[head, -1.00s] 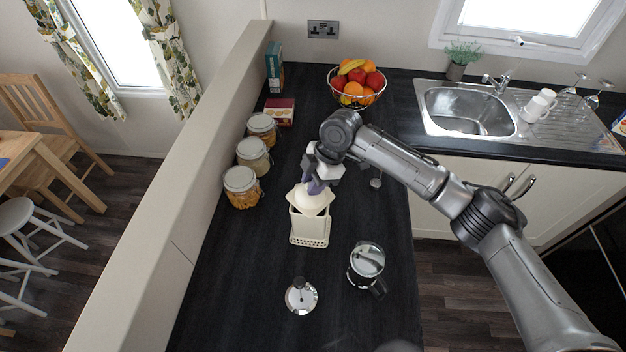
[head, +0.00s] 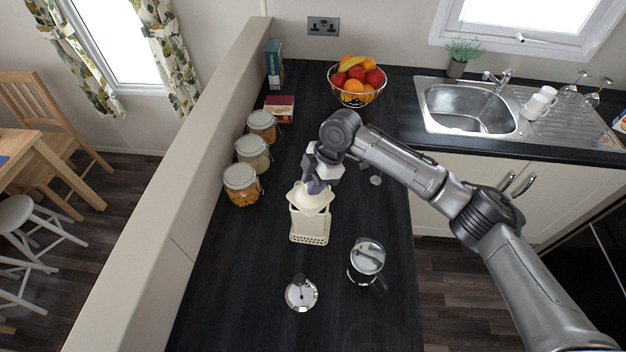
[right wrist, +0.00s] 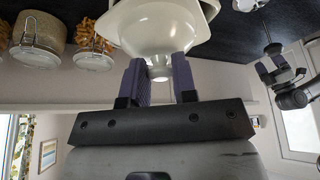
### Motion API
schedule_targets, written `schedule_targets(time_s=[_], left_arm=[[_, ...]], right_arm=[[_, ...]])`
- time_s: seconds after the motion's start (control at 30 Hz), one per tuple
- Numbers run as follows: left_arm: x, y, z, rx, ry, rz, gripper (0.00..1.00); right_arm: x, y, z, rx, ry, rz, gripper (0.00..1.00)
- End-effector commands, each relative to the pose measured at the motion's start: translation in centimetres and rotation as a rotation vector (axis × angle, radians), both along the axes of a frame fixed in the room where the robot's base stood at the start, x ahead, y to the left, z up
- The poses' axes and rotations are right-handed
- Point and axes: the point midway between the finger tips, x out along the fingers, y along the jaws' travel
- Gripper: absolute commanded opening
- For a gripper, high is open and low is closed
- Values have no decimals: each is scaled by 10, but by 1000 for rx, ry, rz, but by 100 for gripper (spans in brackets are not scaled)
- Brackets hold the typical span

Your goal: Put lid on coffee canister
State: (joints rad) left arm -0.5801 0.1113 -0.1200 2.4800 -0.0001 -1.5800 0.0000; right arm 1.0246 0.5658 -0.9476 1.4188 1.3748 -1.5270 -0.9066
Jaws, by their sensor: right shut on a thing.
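The cream coffee canister (head: 309,228) stands upright on the dark worktop in the head view. My right gripper (head: 315,184) is above it, shut on the knob of the cream lid (head: 311,201). The lid is over the canister's mouth and hides it; I cannot tell whether they touch. In the right wrist view the lid (right wrist: 158,28) is large, its knob between my right gripper's purple fingers (right wrist: 159,78). My left gripper (right wrist: 276,72) is small at the right of that view, its opening unclear; it is outside the head view.
A French press (head: 367,262) and its plunger lid (head: 301,294) stand nearer the front. Several glass jars (head: 241,184) line the left partition. A fruit bowl (head: 357,86) is at the back, and a sink (head: 468,108) is at right.

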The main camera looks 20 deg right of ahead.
Motion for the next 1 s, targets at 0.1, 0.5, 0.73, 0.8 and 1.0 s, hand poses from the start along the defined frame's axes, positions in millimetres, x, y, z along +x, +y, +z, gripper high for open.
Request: schedule_targets(time_s=[0.1, 0.5, 0.73, 0.8, 1.0], left_arm=[[0, 0, 0, 1, 0, -1, 78], [0, 4, 1, 13, 0, -8, 78], [0, 4, 13, 14, 0, -9, 78], [0, 4, 18, 14, 0, -9, 78], [0, 2, 31, 8, 0, -6, 78]], right_arm=[[0, 0, -1, 1, -1, 0, 30], [0, 0, 1, 0, 0, 0, 36], [0, -5, 13, 0, 0, 0, 36], [0, -7, 19, 0, 0, 1, 36], [0, -13, 33, 0, 0, 0, 36]])
